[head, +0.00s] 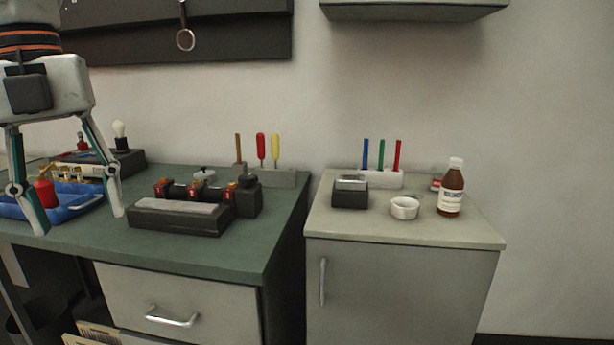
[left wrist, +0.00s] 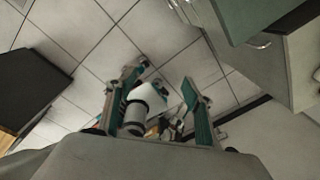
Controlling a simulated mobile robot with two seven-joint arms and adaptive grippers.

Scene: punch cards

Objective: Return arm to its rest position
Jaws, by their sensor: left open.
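My left gripper (head: 80,222) hangs at the left of the head view, its two fingers spread wide and pointing down. It is in front of the green desk (head: 255,240) and the blue tray (head: 82,203). In the left wrist view the open fingers (left wrist: 158,105) frame the tiled floor and parts of my own body. My right gripper is not in either view.
A dark block with a grey top (head: 180,216) sits near the desk's front edge. The right cabinet (head: 400,280) bears a brown bottle (head: 452,190), a white ring-shaped dish (head: 404,207) and a pen holder (head: 382,179).

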